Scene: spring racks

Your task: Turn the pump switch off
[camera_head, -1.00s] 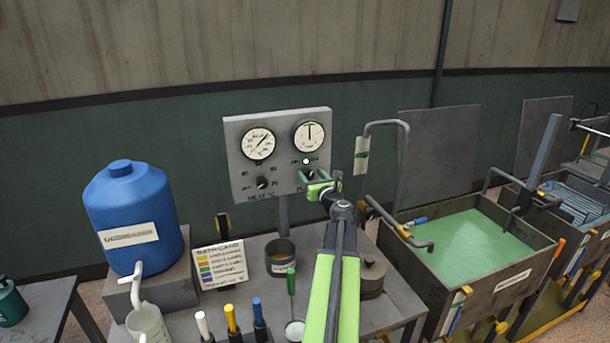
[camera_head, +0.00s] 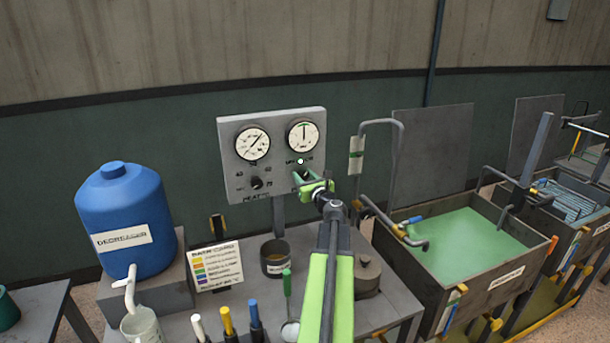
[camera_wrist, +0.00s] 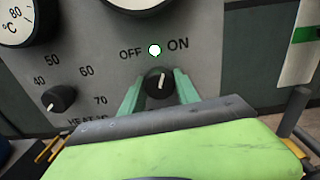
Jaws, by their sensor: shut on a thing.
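The pump switch (camera_wrist: 159,83) is a round black knob with a white pointer line, on the grey control panel (camera_wrist: 215,50). OFF is printed to its upper left and ON to its upper right. The pointer stands nearly upright, leaning slightly right. A small white lamp (camera_wrist: 154,50) sits between the two words, and shows as a white dot in the head view (camera_head: 300,161). My gripper (camera_wrist: 158,88) has its green fingers on either side of the knob, shut on it. In the head view my gripper (camera_head: 304,178) reaches the panel's lower right and mostly hides the knob.
The heater knob (camera_wrist: 58,98) is left of my gripper, below two dials (camera_head: 252,143) (camera_head: 302,137). A bent pipe (camera_head: 400,160) with a tag stands right of the panel. A bench below holds a blue tank (camera_head: 120,220), a cup (camera_head: 277,258) and several coloured-handled tools.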

